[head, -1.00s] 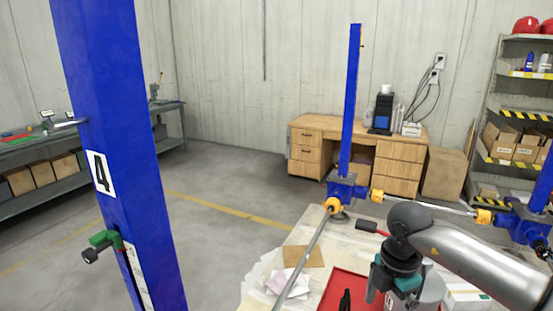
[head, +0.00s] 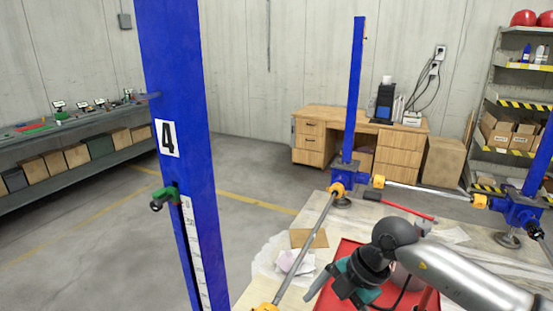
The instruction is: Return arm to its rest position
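My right arm comes in from the lower right, over a red tray or mat (head: 346,252) on the table. My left arm and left gripper do not show. A blue screw jack column (head: 180,90) with a "4" label, a scale strip and a green and black clamp (head: 165,195) stands at centre left. A third blue jack (head: 520,208) is at the right, partly cut off.
Metal shafts with yellow couplings (head: 336,190) link the jacks across the table (head: 262,290). A red-handled tool (head: 400,207) and papers (head: 295,262) lie on it. A wooden desk (head: 400,150), a shelf rack (head: 520,95) and a workbench (head: 70,130) stand behind. The floor at left is clear.

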